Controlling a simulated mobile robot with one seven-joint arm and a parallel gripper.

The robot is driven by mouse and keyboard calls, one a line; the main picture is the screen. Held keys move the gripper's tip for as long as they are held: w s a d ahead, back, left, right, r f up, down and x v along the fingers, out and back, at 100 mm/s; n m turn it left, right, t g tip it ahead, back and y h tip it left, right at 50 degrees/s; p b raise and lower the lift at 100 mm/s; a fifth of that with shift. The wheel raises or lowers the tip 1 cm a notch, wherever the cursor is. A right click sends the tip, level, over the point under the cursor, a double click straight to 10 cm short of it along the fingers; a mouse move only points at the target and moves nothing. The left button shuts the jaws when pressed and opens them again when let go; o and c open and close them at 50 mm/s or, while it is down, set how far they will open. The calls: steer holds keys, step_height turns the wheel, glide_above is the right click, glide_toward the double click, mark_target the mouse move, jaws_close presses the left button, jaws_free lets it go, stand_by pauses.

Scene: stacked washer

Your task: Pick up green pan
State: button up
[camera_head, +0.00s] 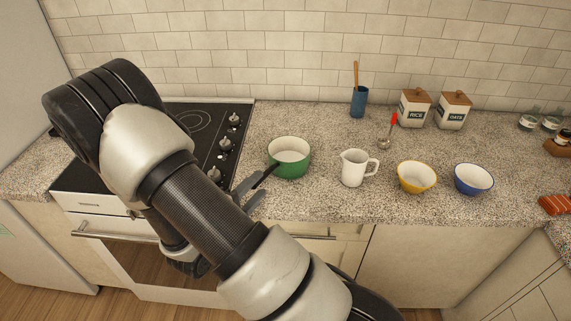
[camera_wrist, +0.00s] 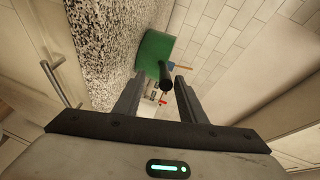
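The green pan (camera_head: 289,160) stands upright on the speckled counter, just right of the stove. It is green outside and whitish inside, with a dark handle (camera_head: 264,174) pointing toward the front left. My gripper (camera_head: 250,195) is at the counter's front edge, close to the handle's end, and my arm hides part of it. In the wrist view the green pan (camera_wrist: 155,52) is ahead, and its black handle (camera_wrist: 166,78) points at me between my two fingers (camera_wrist: 160,92). The fingers are apart, with a gap on each side of the handle.
A white pitcher (camera_head: 354,168), a yellow bowl (camera_head: 416,177) and a blue bowl (camera_head: 473,179) stand right of the pan. A blue utensil cup (camera_head: 358,101) and canisters (camera_head: 415,108) stand near the tiled wall. The stove (camera_head: 200,135) is left. Counter behind the pan is clear.

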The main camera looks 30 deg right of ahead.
mark_target(270, 169)
steer(key=shift+r+x, duration=0.2)
steer(key=shift+x, duration=1.55)
steer(key=shift+r+x, duration=0.2)
steer(key=shift+x, duration=1.6)
steer(key=shift+w, duration=0.1)
jaws_close()
steer(key=shift+r, duration=0.1)
